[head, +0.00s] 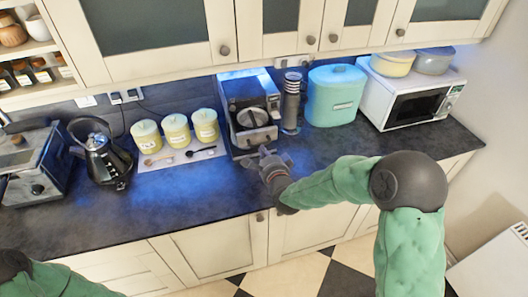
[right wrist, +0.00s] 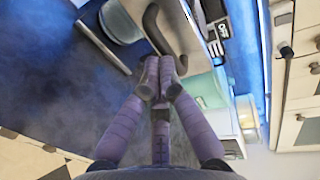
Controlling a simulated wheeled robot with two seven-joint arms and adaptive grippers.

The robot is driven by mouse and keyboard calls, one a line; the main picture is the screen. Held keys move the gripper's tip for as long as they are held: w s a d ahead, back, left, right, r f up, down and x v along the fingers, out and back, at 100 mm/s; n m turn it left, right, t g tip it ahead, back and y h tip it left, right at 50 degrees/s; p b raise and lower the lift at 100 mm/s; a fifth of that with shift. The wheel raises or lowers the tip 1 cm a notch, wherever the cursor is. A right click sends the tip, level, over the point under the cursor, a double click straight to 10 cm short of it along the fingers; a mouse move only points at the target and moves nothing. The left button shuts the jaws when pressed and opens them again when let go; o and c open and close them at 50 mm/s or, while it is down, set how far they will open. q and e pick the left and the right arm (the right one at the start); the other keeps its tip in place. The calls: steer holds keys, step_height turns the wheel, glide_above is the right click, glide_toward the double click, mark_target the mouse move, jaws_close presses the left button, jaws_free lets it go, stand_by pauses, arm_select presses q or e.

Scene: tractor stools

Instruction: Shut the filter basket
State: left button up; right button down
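The coffee machine (head: 240,90) stands against the back wall. The filter basket, a dark round part (head: 251,118), shows at its front; how far open it is cannot be told. My right gripper (head: 268,156) is low in front of the machine, just over the counter. In the right wrist view its fingertips (right wrist: 160,72) are together with nothing visible between them. A dark curved bar (right wrist: 152,22) shows just beyond the fingertips; contact cannot be told. My left arm shows only at the lower left corner of the head view, and its gripper is out of view.
Three cream canisters (head: 176,130) and a black kettle (head: 103,155) stand left of the machine. A dark cylinder (head: 291,103), a turquoise bin (head: 335,95) and a microwave (head: 410,100) stand right. The front counter (head: 190,200) is clear. Cabinets (head: 290,25) hang above.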

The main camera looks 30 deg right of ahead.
steer(key=shift+w+d+b, duration=0.1)
steer(key=shift+w+b, duration=0.4)
steer(key=shift+w, duration=0.05)
steer(key=b+x, duration=0.2)
steer(key=x, duration=0.2)
steer(key=r+b+x, duration=0.1)
steer(key=b+x, duration=0.2)
steer(key=x, duration=0.1)
steer(key=r+b+x, duration=0.1)
steer(key=b+x, duration=0.1)
steer(key=x, duration=0.3)
steer(key=shift+w+r, duration=0.15)
steer(key=shift+w, duration=0.2)
steer(key=shift+r, duration=0.1)
steer(key=shift+s, duration=0.1)
